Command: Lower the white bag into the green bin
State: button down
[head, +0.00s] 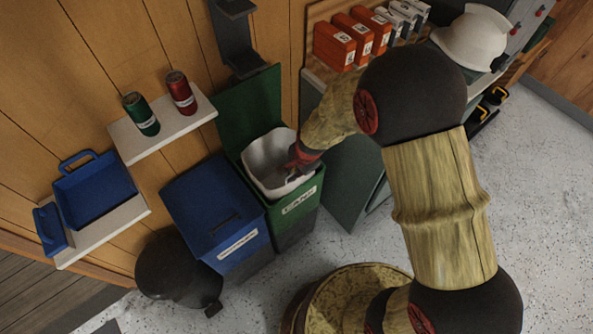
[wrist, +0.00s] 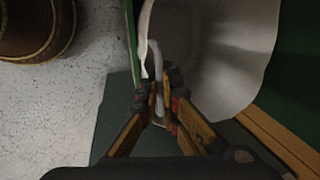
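The white bag (head: 264,158) is open at the top and sits in the mouth of the green bin (head: 291,212), with its upper edge showing above the bin's front rim. Its bottom is hidden. The bin's green lid (head: 250,105) stands open behind it. My gripper (head: 297,160) is at the bag's right side. In the wrist view, my gripper's fingers (wrist: 160,98) are closed around a thin white strip of the bag (wrist: 228,55), and the bag's wide opening shows beside them. A green wall of the bin shows at the edges there.
A blue lidded bin (head: 212,210) stands close on the left, with a dark round bin (head: 170,268) beyond it. A wall shelf (head: 165,132) with two cans is above. A bench with orange boxes (head: 335,45) and a white helmet (head: 472,38) is behind my arm.

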aim_at(297, 180)
jog(key=shift+f+b, duration=2.7)
jog(key=shift+f, duration=0.75)
jog(key=shift+r, duration=0.1)
jog(key=c, duration=2)
grip_release()
jog(key=shift+o, duration=0.2)
jog(key=v, duration=1.2)
